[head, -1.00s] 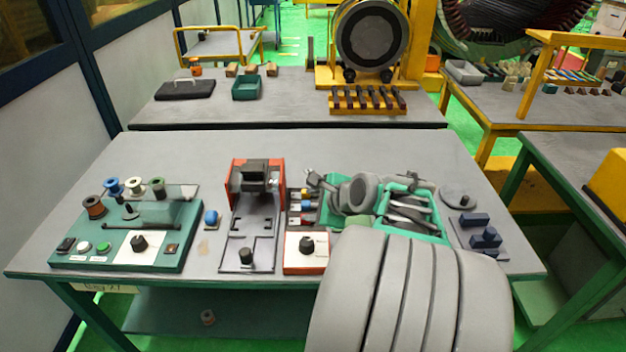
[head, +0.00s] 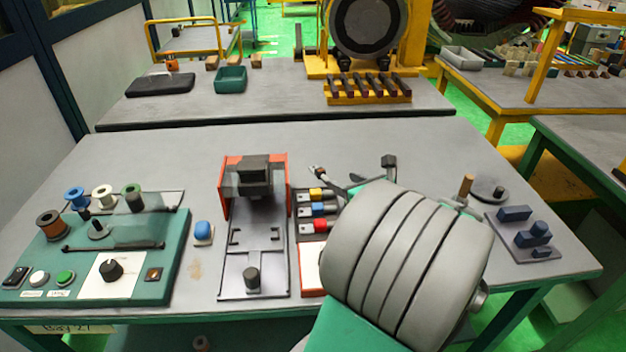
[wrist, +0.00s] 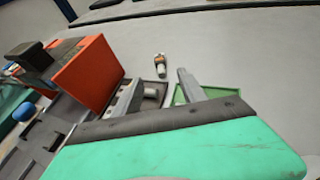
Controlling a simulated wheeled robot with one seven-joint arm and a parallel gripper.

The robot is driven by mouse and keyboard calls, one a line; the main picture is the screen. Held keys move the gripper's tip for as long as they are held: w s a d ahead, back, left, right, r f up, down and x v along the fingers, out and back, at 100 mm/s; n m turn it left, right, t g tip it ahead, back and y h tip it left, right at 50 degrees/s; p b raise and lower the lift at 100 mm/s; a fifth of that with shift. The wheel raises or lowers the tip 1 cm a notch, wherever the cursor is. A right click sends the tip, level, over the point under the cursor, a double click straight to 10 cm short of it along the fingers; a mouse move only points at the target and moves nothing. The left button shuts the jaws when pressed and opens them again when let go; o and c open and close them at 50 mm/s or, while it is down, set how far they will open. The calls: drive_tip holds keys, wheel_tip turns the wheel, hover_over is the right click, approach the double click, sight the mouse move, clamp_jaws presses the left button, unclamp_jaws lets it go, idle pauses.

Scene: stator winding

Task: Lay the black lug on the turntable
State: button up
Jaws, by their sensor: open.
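I cannot make out a black lug for certain. My gripper (head: 355,172) is open over the middle of the bench, left of the disc and partly hidden behind my grey arm. In the wrist view my gripper (wrist: 160,82) shows two spread grey fingers with nothing held between them. A green tray (wrist: 228,93) lies below and beyond the right finger. My arm hides much of the bench there in the head view.
An orange-red fixture (head: 228,190) stands left of my gripper, beside a rack of coloured blocks (head: 318,210). A green winding station (head: 170,270) with spools is at the left. Dark blue blocks (head: 514,213) sit at the right. The bench's back strip is clear.

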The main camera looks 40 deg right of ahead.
sight(323, 173)
drive_tip(key=b+x, duration=0.1)
drive_tip(key=x, duration=1.1)
drive_tip(key=shift+w+a+f, duration=0.1)
drive_tip(key=shift+w+f, duration=0.05)
drive_tip(key=shift+f, duration=0.15)
clamp_jaws()
